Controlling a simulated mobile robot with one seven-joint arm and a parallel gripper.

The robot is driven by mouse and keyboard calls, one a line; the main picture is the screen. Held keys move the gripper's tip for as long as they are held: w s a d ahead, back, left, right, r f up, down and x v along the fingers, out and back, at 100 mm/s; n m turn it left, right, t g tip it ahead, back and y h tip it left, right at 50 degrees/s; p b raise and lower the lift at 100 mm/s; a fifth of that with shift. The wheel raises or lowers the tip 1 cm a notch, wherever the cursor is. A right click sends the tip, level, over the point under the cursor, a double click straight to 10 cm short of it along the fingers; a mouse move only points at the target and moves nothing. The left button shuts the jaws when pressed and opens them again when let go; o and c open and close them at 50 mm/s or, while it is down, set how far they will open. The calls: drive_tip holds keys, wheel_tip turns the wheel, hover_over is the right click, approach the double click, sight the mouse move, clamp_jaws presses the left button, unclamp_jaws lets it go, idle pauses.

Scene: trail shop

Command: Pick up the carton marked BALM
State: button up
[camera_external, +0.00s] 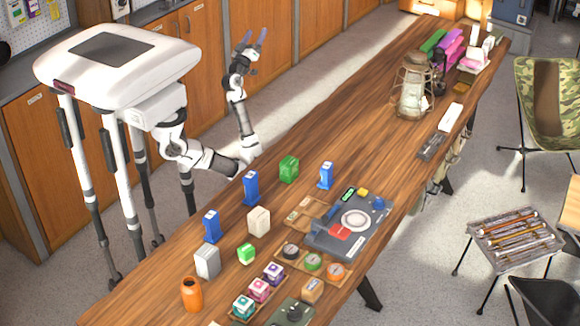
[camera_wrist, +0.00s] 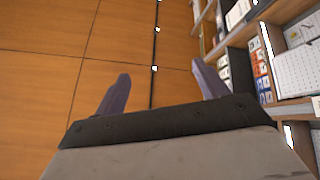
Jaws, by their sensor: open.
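Several cartons stand on the wooden table in the external view, and I cannot read BALM on any of them. Small teal (camera_external: 243,306), pink (camera_external: 259,289) and purple (camera_external: 273,272) cartons stand in a wooden tray. My gripper (camera_external: 254,38) is open and empty, raised with fingers up, away from the cartons.
Blue bottles (camera_external: 250,188), an orange bottle (camera_external: 191,294), a grey device (camera_external: 346,232) and round tins (camera_external: 312,262) crowd the near table. A lantern (camera_external: 412,88) stands farther along. The table's middle (camera_external: 340,125) is clear. Wooden cabinets (camera_external: 208,50) stand behind my gripper.

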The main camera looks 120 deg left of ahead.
drive_tip(key=s+a+f+m+t+h+b, duration=0.2)
drive_tip(key=s+a+f+t+h, duration=0.15)
drive_tip(key=a+f, duration=0.2)
drive_tip(key=w+d+r+m+t+h+p, duration=0.2)
drive_tip(key=w+d+r+m+t, duration=0.15)
drive_tip(key=w, duration=0.35)
drive_tip(key=w+d+r+m+t+h+p, duration=0.1)
drive_tip(key=w+d+r+m+t+h, duration=0.15)
drive_tip(key=w+r+t, duration=0.3)
drive_tip(key=w+d+r+m+t+h+p, duration=0.2)
drive_tip(key=w+r+m+t, duration=0.15)
drive_tip(key=w, duration=0.35)
drive_tip(key=w+d+m+h+p, duration=0.7)
drive_tip(key=w+d+m+h, duration=0.4)
drive_tip(key=w+d, duration=0.8)
drive_tip(key=m+g+h+p, duration=0.2)
drive_tip(key=g+h+p, duration=0.2)
drive_tip(key=g+p, duration=0.7)
hover_over(288, 161)
drive_tip(key=b, duration=0.3)
wheel_tip(288, 161, down, 21)
drive_tip(key=g, duration=0.3)
wheel_tip(288, 161, down, 8)
drive_tip(key=shift+r, duration=0.15)
drive_tip(key=shift+w+a+f+p, duration=0.1)
drive_tip(key=shift+f+p, duration=0.1)
drive_tip(key=shift+f, duration=1.3)
drive_tip(key=shift+w+f+p, duration=0.1)
drive_tip(key=shift+f+p, duration=0.05)
drive_tip(key=shift+f, duration=1.3)
